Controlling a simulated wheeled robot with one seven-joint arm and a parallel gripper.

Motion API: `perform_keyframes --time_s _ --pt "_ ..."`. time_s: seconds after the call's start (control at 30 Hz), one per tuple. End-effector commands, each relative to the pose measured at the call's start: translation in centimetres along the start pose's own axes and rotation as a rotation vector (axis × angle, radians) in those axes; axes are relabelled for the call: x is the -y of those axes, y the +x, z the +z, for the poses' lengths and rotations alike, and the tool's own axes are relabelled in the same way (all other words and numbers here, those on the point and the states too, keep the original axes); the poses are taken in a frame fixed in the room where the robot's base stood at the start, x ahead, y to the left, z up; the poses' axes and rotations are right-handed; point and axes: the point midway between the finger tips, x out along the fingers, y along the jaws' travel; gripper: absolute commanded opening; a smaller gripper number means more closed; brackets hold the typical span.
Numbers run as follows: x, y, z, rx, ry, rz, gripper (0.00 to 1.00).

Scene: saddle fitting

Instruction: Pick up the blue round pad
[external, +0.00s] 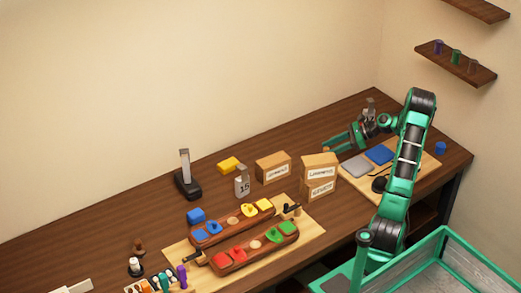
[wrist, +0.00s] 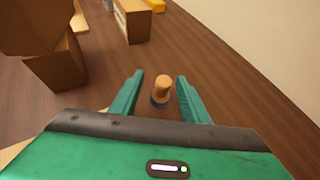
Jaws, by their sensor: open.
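My gripper (external: 338,145) is open above the back of the table, right of the cardboard boxes, its fingers pointing left and down. In the wrist view the two teal fingers (wrist: 160,77) stand apart. In the external view a blue round piece (external: 214,227) sits on the rear wooden holder, beside a flat blue piece (external: 200,235). Which blue piece is the pad is not certain.
Stacked cardboard boxes (external: 320,170) stand left of my gripper and show in the wrist view (wrist: 55,65). Another box (external: 273,167) and a yellow block (external: 229,164) are further left. A blue square pad (external: 380,154) and grey pad (external: 357,166) lie on a board to the right.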

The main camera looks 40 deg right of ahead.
Motion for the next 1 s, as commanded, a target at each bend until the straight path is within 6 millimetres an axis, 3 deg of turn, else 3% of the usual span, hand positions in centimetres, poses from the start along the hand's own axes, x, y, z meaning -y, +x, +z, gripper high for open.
perform_keyframes --time_s 0.27,0.53,0.8,0.83,1.0 --pt "0.2 1.9 -0.1 0.0 0.0 0.001 0.42" --pt "0.7 5.5 -0.3 -0.001 -0.001 0.002 0.42" --pt "0.8 6.1 -0.3 -0.001 -0.001 -0.001 0.42" --pt "0.8 6.1 -0.3 -0.001 -0.001 0.0 0.39" --pt "0.8 6.1 -0.3 -0.001 -0.001 -0.001 0.0"
